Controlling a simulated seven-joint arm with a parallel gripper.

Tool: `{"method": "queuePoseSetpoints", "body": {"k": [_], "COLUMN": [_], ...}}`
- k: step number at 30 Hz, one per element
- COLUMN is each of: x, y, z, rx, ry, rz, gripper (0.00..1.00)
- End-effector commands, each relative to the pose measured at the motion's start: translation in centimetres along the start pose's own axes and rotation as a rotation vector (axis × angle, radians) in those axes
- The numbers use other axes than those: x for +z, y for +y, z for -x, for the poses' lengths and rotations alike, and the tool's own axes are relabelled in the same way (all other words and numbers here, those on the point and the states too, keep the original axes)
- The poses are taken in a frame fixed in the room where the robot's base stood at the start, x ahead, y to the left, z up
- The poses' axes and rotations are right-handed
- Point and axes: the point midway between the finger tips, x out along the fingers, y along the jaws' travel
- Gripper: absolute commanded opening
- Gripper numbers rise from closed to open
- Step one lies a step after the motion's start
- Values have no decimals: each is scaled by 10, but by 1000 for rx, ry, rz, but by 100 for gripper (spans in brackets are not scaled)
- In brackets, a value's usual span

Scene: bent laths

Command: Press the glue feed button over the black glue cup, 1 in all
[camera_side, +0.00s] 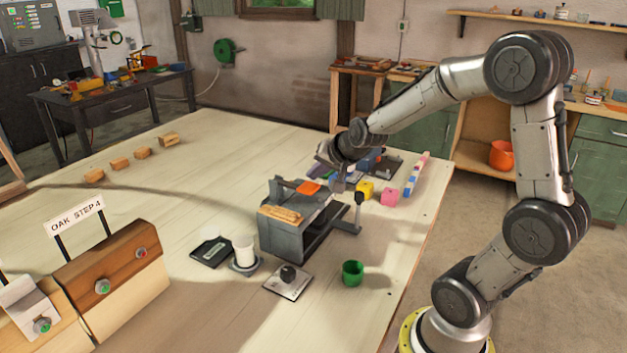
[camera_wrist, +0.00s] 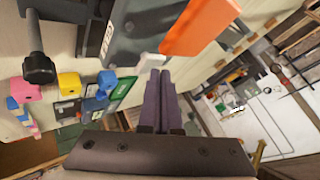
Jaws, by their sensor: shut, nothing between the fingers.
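My gripper (camera_wrist: 158,85) is shut and empty, with its dark fingers together in the wrist view. In the side view it hangs above the back of a grey machine (camera_side: 285,238) and is partly hidden. An orange plate (camera_wrist: 200,24) is close to the fingers; it also shows on top of the machine in the side view (camera_side: 309,187). A small black round piece (camera_side: 288,274) sits on a pale plate in front of the machine; I cannot tell whether it is the glue cup or a button. No glue feed button can be clearly made out.
A black-handled lever (camera_side: 359,198) stands at the machine's right side. A white cup (camera_side: 244,252), a dark flat pad (camera_side: 212,250) and a green cup (camera_side: 352,272) stand nearby. Yellow (camera_side: 365,190) and pink (camera_side: 390,197) blocks lie behind. The table's left middle is largely clear.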

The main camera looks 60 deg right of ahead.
Motion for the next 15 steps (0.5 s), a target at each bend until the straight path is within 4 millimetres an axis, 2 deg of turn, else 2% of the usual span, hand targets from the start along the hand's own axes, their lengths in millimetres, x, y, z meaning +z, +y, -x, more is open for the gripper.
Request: {"method": "queuePoseSetpoints", "body": {"k": [15], "x": [3], "y": [3], "z": [-4], "rx": [0], "ry": [0], "rz": [0], "gripper": [0]}}
